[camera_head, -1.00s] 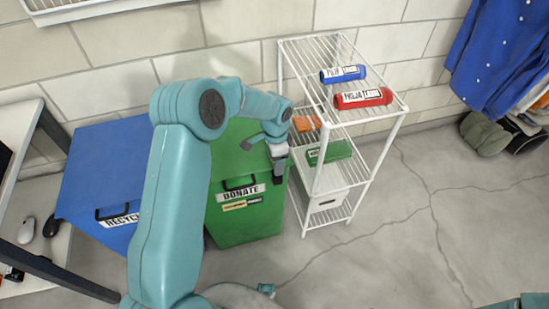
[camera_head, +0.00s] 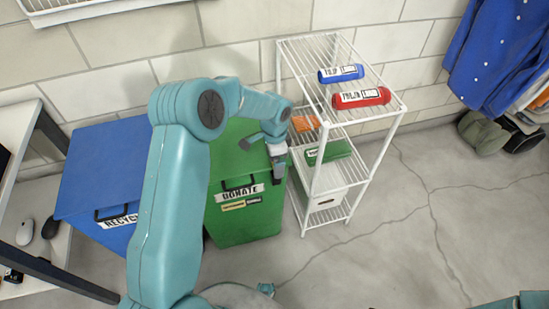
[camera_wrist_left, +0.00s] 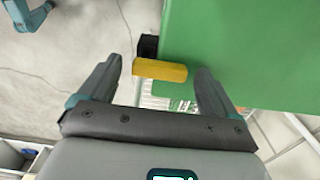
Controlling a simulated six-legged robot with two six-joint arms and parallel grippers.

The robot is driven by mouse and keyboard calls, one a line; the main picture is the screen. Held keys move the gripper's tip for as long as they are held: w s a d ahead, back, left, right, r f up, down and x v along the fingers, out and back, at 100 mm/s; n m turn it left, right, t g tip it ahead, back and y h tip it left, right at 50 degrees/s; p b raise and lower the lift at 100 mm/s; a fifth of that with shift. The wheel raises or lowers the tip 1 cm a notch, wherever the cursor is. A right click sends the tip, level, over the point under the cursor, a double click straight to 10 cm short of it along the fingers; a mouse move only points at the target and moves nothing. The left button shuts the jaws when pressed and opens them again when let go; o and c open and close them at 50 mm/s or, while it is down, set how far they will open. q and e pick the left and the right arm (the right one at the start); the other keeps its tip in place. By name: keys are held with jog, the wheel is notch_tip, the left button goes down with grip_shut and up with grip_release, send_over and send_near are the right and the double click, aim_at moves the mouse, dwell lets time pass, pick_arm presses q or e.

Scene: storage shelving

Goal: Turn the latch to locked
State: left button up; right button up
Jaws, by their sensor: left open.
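A yellow latch handle (camera_wrist_left: 160,70) sits beside a black block (camera_wrist_left: 147,47) at the edge of the green bin, whose surface (camera_wrist_left: 250,45) shows in the left wrist view. My left gripper (camera_wrist_left: 159,67) is open, with one finger on each side of the yellow handle. I cannot tell if either finger touches it. In the head view my left gripper (camera_head: 277,150) is at the right side of the green bin (camera_head: 240,215) marked DONATE, and the latch is hidden there. My right gripper is out of view.
A white wire rack (camera_head: 340,120) stands close to the right of the green bin, holding a blue roll (camera_head: 341,74), a red roll (camera_head: 361,97) and a green item (camera_head: 328,152). A blue bin (camera_head: 100,175) stands on the left. The floor (camera_head: 400,235) at right is clear.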

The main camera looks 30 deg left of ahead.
pick_arm(q)
notch_tip(320, 180, up, 16)
jog(key=p, duration=0.2)
jog(key=shift+r, duration=0.2)
dwell(0.3)
jog(key=s+d+f+n+h+p, duration=0.35)
jog(key=s+d+f+p, duration=0.4)
jog(key=d+f, duration=0.65)
jog(key=s+d+f+n+p, duration=0.1)
jog(key=s+d+n, duration=0.1)
jog(key=s, duration=0.6)
jog(key=s+d+f+n+p, duration=0.1)
jog(key=s+d+n, duration=0.2)
jog(key=s, duration=0.5)
jog(key=shift+s+f+n, duration=0.3)
jog(key=shift+s+n, duration=0.1)
jog(key=shift+n, duration=0.45)
jog(key=shift+d+h, duration=0.1)
jog(key=shift+h, duration=0.15)
